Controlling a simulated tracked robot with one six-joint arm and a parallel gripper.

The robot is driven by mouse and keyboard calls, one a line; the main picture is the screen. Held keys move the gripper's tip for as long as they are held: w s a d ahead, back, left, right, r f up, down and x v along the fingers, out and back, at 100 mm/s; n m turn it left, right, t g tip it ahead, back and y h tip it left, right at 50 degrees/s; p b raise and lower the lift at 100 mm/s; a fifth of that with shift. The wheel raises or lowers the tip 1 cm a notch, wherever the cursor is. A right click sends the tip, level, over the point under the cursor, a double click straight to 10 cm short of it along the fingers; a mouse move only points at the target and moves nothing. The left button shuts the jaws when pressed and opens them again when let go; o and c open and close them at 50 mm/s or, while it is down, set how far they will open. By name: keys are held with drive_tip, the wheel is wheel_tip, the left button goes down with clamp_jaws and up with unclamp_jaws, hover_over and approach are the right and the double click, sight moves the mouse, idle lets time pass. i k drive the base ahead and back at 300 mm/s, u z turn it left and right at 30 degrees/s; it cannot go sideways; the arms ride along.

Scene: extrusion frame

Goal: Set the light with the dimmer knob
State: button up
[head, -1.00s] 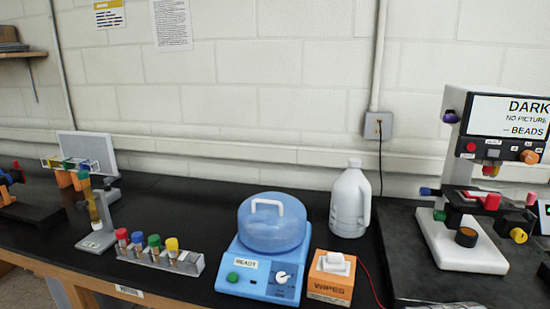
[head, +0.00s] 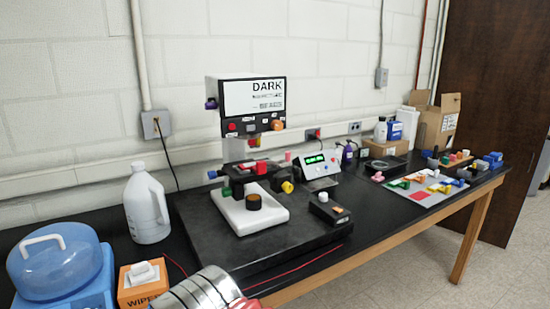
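The microscope (head: 235,150) stands left of centre in the head view, with a white base and a screen (head: 254,97) reading DARK above smaller, blurred lines. An orange round knob (head: 277,125) sits at the right end of the panel under the screen; no label on it is legible. A red button (head: 232,127) is at the panel's left end. A small black box (head: 328,208) with a pale top knob (head: 323,197) lies in front of the microscope at right; I cannot tell which knob is the dimmer. Part of my silver arm shows at the bottom edge, but my gripper's fingers do not.
A white jug (head: 146,205), an orange wipes box (head: 142,287) and a blue centrifuge (head: 60,265) stand at left. A device with a green display (head: 314,160) is right of the microscope. A red wire (head: 300,266) crosses the front bench. Coloured parts on a tray (head: 420,203) lie farther right.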

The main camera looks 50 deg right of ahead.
sight(323, 197)
drive_tip(key=u, duration=0.3)
drive_tip(key=k, duration=0.95)
drive_tip(key=z, duration=1.4)
